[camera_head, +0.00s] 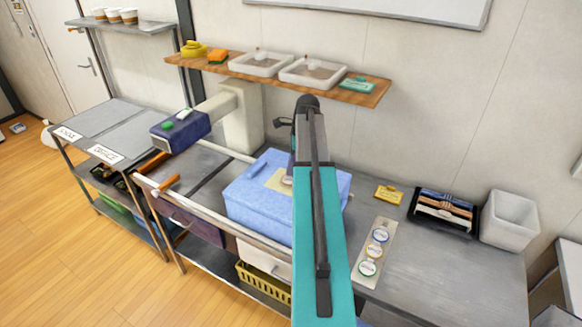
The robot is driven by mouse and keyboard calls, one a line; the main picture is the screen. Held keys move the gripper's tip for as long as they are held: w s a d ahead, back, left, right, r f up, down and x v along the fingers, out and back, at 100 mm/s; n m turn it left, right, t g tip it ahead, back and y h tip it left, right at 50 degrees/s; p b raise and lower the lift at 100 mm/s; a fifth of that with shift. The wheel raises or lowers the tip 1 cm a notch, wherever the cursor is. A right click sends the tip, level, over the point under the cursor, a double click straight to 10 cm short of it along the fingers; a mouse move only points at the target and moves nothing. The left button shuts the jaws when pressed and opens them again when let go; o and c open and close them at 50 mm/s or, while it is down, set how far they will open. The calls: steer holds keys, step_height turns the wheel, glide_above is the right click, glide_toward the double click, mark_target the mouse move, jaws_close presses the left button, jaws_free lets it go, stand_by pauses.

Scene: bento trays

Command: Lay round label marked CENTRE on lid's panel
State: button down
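A blue box with a pale blue lid (250,200) stands on the bench, left of my teal arm. A beige panel (272,180) lies on the lid's top. A small round label (286,181) shows at the panel's right part, at the arm's edge; its marking is too small to read. My gripper is around there, mostly hidden behind my arm, so its fingers and any contact with the label cannot be made out. A pale strip (385,225) to the right carries three round labels, the middle one (374,250) with a yellowish rim; their words are unreadable.
A yellow card (388,194), a black rack (415,218) of folded items and a white bin (509,220) stand at the bench's right. A wooden shelf (215,66) with containers hangs above. A dark blue device (180,130) stands left. The bench's front right is clear.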

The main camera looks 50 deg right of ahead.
steer(key=shift+f, duration=0.35)
stand_by(0.7)
steer(key=c, duration=1.5)
jaws_free()
steer(key=shift+o, duration=0.2)
steer(key=shift+r, duration=0.15)
steer(key=shift+p+v, duration=0.5)
steer(key=shift+v, duration=0.6)
steer(key=shift+w+a+r, duration=0.1)
steer(key=shift+r, duration=1.3)
steer(key=shift+w+a+r, duration=0.1)
steer(key=shift+r, duration=1.25)
